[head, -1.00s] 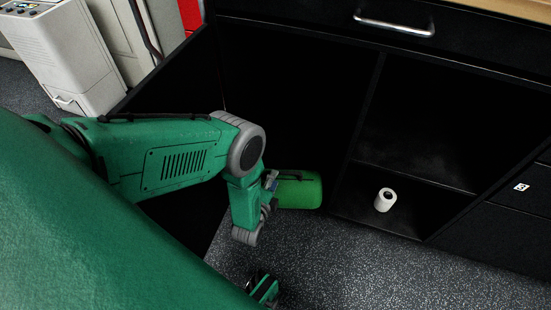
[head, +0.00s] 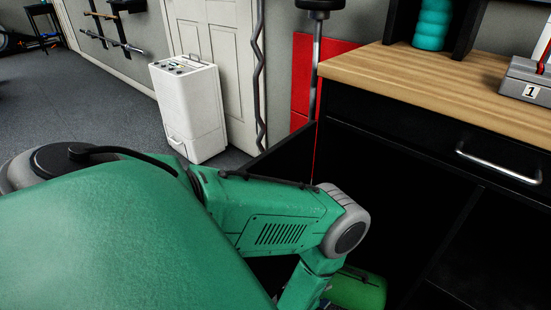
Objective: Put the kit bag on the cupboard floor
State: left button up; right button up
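The kit bag (head: 362,291) is a green rounded bag with a dark strap, low in the head view and cut by the bottom edge. It is in front of the dark opening of the black cupboard (head: 410,135). My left gripper (head: 330,298) is at the bag's left end, and the bag appears held in it. Its fingers are mostly hidden by my green forearm and the frame edge. The cupboard floor is out of view, so the bag's height above it cannot be told. My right gripper is not in view.
The cupboard has a wooden top (head: 440,85) and a drawer with a metal handle (head: 498,163). A teal bottle (head: 432,25) and a grey box (head: 527,80) stand on top. A white appliance (head: 190,108) stands by the door. Open floor lies at the left.

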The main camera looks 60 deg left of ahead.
pick_arm(q)
jog(key=s+r+n+g+h, duration=0.2)
jog(key=s+r+n+g, duration=0.7)
jog(key=s+r, duration=0.4)
jog(key=shift+s+n+g, duration=0.4)
jog(key=shift+s+g, duration=0.3)
jog(key=shift+s, duration=0.45)
jog(key=shift+n+g, duration=0.7)
jog(key=s+r, duration=0.1)
jog(key=s, duration=0.1)
jog(key=s+r, duration=0.1)
jog(key=shift+s+r, duration=0.35)
grip_shut()
jog(key=w+a+f+m+t+y, duration=0.1)
jog(key=w+f+m+t, duration=0.3)
jog(key=w+f+m, duration=0.7)
jog(key=w+a+f+m+t+y, duration=0.1)
jog(key=w+a+f+m+t, duration=0.2)
jog(key=w+f+m, duration=0.7)
jog(key=shift+w+f+m+t+p, duration=0.5)
jog(key=shift+f+m, duration=1.35)
jog(key=shift+m, duration=3.95)
